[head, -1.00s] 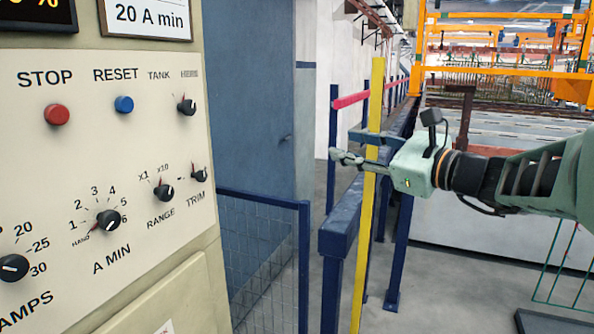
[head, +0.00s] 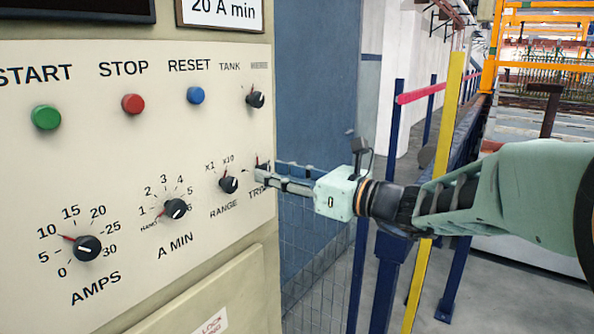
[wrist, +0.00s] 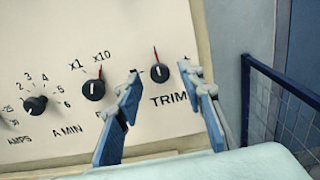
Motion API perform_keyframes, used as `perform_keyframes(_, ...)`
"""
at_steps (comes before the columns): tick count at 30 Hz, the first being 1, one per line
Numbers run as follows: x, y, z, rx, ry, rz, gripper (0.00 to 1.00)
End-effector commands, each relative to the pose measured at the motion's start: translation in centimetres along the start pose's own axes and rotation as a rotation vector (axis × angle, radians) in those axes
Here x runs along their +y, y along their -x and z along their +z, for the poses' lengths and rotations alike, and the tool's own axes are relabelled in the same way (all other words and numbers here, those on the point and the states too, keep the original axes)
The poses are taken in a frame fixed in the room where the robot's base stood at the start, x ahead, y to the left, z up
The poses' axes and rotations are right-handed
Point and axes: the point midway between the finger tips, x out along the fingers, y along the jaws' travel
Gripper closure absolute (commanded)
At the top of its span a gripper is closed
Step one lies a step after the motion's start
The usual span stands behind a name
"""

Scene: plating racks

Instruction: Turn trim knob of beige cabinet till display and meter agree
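The beige cabinet (head: 150,225) fills the left of the head view. Its trim knob (wrist: 160,73), black with a white line pointing roughly up and a red mark above it, shows in the wrist view. In the head view my fingers mostly hide this knob. My gripper (head: 262,173) reaches in from the right, with its fingertips close to the panel. In the wrist view my gripper (wrist: 160,76) is open, its two blue fingers either side of the knob; I cannot tell whether they touch it. Only the dark lower edge of a display (head: 75,12) shows, without figures. No meter is in view.
The range knob (head: 228,183) sits just left of my fingers and the tank knob (head: 255,99) above them. Stop (head: 133,103) and reset (head: 195,95) buttons are on the same panel. A blue mesh fence (head: 325,260) and yellow post (head: 440,150) stand right of the cabinet.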

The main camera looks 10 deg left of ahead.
Motion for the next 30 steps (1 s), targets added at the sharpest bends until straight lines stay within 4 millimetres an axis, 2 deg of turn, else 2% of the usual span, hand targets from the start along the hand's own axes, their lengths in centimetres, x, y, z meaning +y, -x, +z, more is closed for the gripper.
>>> perform_keyframes(4, 0.05, -0.95, -0.01, 0.001, 0.000, 0.001, 0.64)
perform_keyframes(12, 0.02, -1.07, -0.02, 0.000, 0.001, 0.000, 0.64)
perform_keyframes(22, 0.01, -1.03, -0.01, 0.001, 0.001, -0.001, 0.99)
perform_keyframes(30, 0.01, -1.02, -0.13, 0.000, 0.018, -0.001, 1.00)
